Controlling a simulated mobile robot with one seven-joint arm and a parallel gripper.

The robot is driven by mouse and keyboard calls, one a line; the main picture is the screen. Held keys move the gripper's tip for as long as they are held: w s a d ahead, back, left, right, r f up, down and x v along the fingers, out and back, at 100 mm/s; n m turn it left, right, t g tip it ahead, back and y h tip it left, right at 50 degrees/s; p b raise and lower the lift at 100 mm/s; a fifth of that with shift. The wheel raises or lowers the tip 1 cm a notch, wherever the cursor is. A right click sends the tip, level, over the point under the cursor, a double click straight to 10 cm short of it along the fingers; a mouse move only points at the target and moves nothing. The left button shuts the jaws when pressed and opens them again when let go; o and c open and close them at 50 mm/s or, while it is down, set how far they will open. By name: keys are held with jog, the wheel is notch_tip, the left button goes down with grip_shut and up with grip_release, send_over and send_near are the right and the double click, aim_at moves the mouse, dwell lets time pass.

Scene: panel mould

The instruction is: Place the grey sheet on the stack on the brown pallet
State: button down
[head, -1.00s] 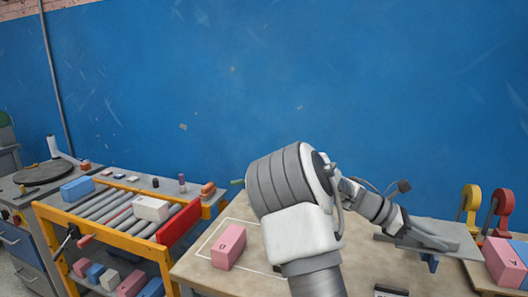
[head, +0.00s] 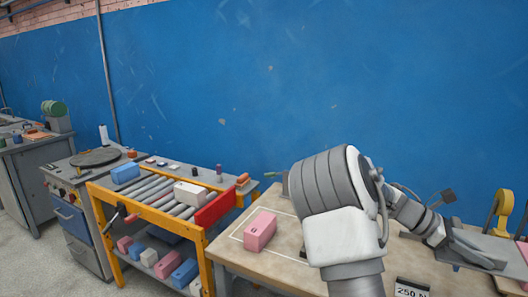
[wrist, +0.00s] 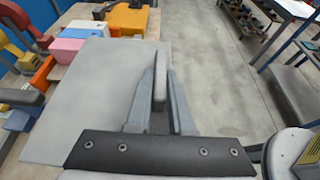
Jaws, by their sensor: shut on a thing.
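The flat grey sheet (wrist: 85,95) fills the left and middle of the wrist view. My gripper (wrist: 160,85) is shut on it, with the fingers reaching over its right part. In the head view the sheet (head: 493,243) shows at the right edge, partly cut off and partly behind my gripper (head: 460,248). It is held roughly level above the right part of the wooden table.
A pink block (head: 260,231) stands on the wooden table (head: 275,262) inside a white outline. A yellow-framed roller cart (head: 160,205) with blocks is to the left. A yellow clamp-like tool (head: 502,212) stands near the sheet. The wrist view shows open floor (wrist: 215,70) right of the sheet.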

jog(key=w+a+f+n+t+h, duration=0.1)
jog(key=w+a+f+n+t, duration=0.2)
jog(key=a, duration=0.4)
jog(key=w+a+n+t, duration=0.3)
jog(key=w+a, duration=0.1)
jog(key=a, duration=0.2)
jog(key=w+a+f+n+t+h, duration=0.1)
jog(key=w+a+f+n+t, duration=0.1)
jog(key=w+a+t, duration=0.35)
jog(key=s+a+f+n+t+y, duration=0.1)
jog(key=a+f+n+t+y, duration=0.15)
jog(key=a, duration=0.65)
jog(key=s+a+f+n+t+y, duration=0.15)
jog(key=a+n, duration=0.25)
jog(key=a, duration=0.5)
notch_tip(320, 180, down, 11)
jog(key=h+b, duration=0.1)
jog(key=b, duration=0.9)
notch_tip(320, 180, up, 8)
jog(key=p, duration=1.3)
jog(key=shift+d+f+p, duration=0.2)
jog(key=shift+f+p, duration=0.05)
jog(key=shift+p, duration=0.05)
jog(key=shift+w, duration=0.15)
